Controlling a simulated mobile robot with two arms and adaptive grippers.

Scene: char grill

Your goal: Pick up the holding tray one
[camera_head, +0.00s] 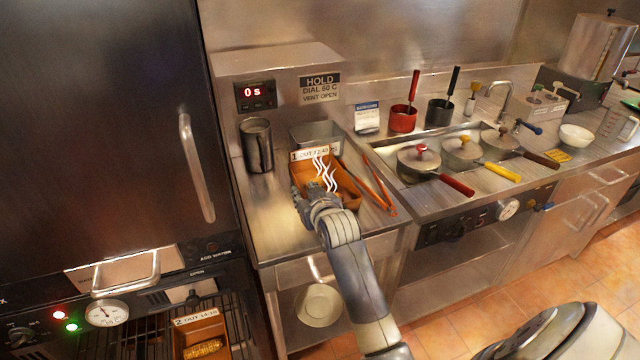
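The holding tray one (346,191) is an orange-brown tray on the steel counter below the hold unit. A white label at its back edge starts with "1 OUT", and white wavy steam marks rise over it. My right gripper (303,196) is at the tray's front left corner, with its fingers at or very near the rim. The fingers are small and partly hidden by the wrist, so I cannot tell whether they are closed on the rim. The tray rests level on the counter. My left gripper is not in view.
Orange-handled tongs (378,187) lie just right of the tray. A metal pitcher (257,146) stands behind left, and a grey metal pan (318,134) behind. Lidded pans (419,160) fill the right side. A second tray (203,340) sits in the lower-left oven. Counter left of the tray is clear.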

